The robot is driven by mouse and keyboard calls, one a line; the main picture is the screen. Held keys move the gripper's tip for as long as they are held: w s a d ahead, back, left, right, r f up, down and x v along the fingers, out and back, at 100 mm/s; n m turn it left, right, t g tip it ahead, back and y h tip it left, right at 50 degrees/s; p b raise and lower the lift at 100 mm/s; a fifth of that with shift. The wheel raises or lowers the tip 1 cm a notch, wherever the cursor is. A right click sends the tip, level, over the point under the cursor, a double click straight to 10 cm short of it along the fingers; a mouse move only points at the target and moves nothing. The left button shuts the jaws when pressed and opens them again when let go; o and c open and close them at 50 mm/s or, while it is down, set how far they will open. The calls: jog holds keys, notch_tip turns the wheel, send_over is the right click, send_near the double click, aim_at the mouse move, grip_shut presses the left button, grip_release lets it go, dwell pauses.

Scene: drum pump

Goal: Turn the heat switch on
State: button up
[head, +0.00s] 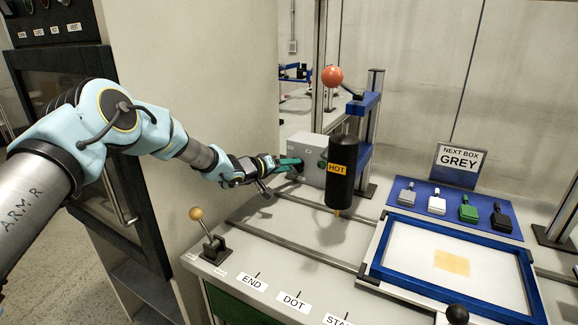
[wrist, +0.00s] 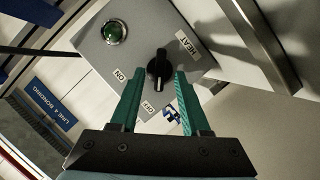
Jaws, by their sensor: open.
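The heat switch is a black rotary knob (wrist: 158,70) on a grey control box (wrist: 95,45), seen in the wrist view. Labels HEAT, ON and OFF surround it. The knob's long axis runs roughly towards the OFF label (wrist: 148,107); the ON label (wrist: 120,75) is to its left. My gripper (wrist: 159,76) is open, with its green fingers on either side of the knob; I cannot tell whether they touch it. In the head view my gripper (head: 291,164) is at the left side of the grey box (head: 312,172), and the knob is hidden.
A green lamp (wrist: 115,32) sits on the box. A black cylinder marked HOT (head: 341,185) hangs right of the box, near a post with a red ball (head: 332,76). A ball-topped lever (head: 197,214) stands in front. A blue-framed tray (head: 400,281) lies at right.

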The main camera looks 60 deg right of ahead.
grip_shut()
dwell(0.3)
